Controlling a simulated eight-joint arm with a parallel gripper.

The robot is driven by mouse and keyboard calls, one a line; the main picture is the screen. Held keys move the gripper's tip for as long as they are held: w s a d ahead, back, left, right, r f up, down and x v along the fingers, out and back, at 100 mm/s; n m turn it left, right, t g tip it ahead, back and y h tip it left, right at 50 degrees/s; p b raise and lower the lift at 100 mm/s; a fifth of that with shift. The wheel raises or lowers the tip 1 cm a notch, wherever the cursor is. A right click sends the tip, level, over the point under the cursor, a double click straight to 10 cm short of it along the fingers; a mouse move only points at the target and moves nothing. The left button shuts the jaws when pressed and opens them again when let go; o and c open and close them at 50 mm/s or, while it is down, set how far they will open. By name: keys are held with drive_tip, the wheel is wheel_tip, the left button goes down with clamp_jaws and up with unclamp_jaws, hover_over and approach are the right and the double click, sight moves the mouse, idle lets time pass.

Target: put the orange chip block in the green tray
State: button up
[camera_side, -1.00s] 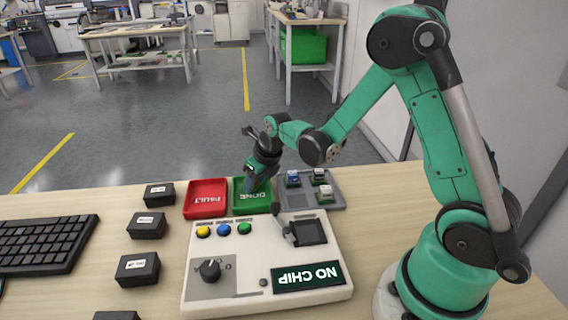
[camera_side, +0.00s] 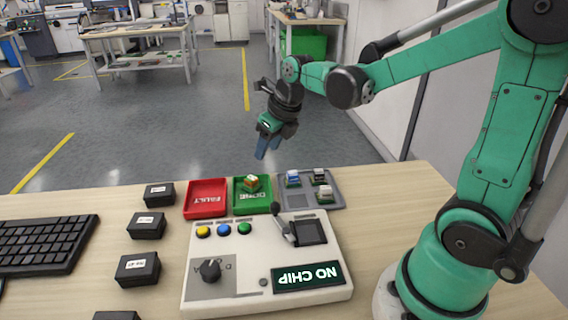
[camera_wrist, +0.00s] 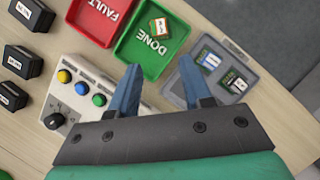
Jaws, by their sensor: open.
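The orange chip block (camera_side: 251,183) sits inside the green tray (camera_side: 240,207), which is marked DONE. In the wrist view the block (camera_wrist: 158,28) lies toward the upper right of the green tray (camera_wrist: 124,46). My gripper (camera_side: 263,150) is raised in the air above and behind the trays, clear of the block. Its two blue fingers show in the wrist view (camera_wrist: 158,80), spread apart with nothing between them.
A red FAULT tray (camera_side: 206,186) stands left of the green one. A grey tray (camera_side: 331,203) on the right holds several other chip blocks. A white console (camera_side: 209,292) with a NO CHIP display, buttons and a lever stands in front. Black boxes (camera_side: 146,226) line the left.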

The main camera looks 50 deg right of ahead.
drive_tip(key=s+a+r+n, duration=0.1)
drive_tip(key=s+a+n, duration=0.1)
drive_tip(key=n, duration=0.8)
drive_tip(key=s+a+n+t, duration=0.1)
drive_tip(key=s+a+n, duration=0.1)
drive_tip(key=n, duration=0.8)
drive_tip(key=s+a+r+n+t, duration=0.1)
drive_tip(key=s+a+n, duration=0.1)
drive_tip(key=n, duration=0.8)
drive_tip(key=shift+s+a+r, duration=0.15)
drive_tip(key=shift+s+r, duration=0.2)
drive_tip(key=shift+s, duration=0.35)
drive_tip(key=n, duration=0.4)
drive_tip(key=s+n, duration=0.1)
drive_tip(key=n, duration=0.1)
drive_tip(key=shift+a+f+t, duration=0.2)
drive_tip(key=shift+a+t, duration=0.1)
drive_tip(key=shift+a, duration=0.05)
